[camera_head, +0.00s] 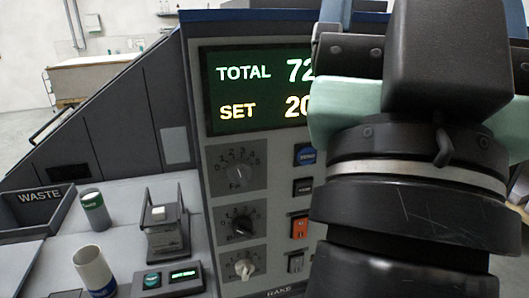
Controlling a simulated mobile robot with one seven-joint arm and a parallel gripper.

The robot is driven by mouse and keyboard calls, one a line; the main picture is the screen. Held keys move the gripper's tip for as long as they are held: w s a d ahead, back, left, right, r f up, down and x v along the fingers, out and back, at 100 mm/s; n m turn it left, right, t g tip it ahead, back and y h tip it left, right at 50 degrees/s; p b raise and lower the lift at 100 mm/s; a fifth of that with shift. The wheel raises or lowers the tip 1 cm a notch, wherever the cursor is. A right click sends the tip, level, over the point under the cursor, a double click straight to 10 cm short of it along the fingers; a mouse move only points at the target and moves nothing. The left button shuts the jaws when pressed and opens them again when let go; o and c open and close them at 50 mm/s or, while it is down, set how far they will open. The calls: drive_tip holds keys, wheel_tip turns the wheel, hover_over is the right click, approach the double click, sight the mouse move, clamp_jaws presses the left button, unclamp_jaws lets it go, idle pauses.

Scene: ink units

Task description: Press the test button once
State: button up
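A grey control panel (290,100) faces me under a dark display (255,112) that reads TOTAL 72 and SET 20, its right part cut off by my arm. A blue button (306,154) with a small label sits on the panel close to the left edge of my arm. A round green button (152,280) sits on a low box at the lower left. I cannot read either label well enough to tell which is the test button. My gripper (345,105) is at the right, in front of the panel; its fingertips are hidden or out of frame.
Three knobs (240,223) run down the panel, with a dark button (303,187), an orange switch (299,228) and a grey switch (296,262) beside them. A WASTE bin (40,212), two cylinders (95,268) and a small stand (165,237) occupy the left shelf. My arm hides the panel's right side.

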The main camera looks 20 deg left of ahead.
clamp_jaws()
idle(1.5)
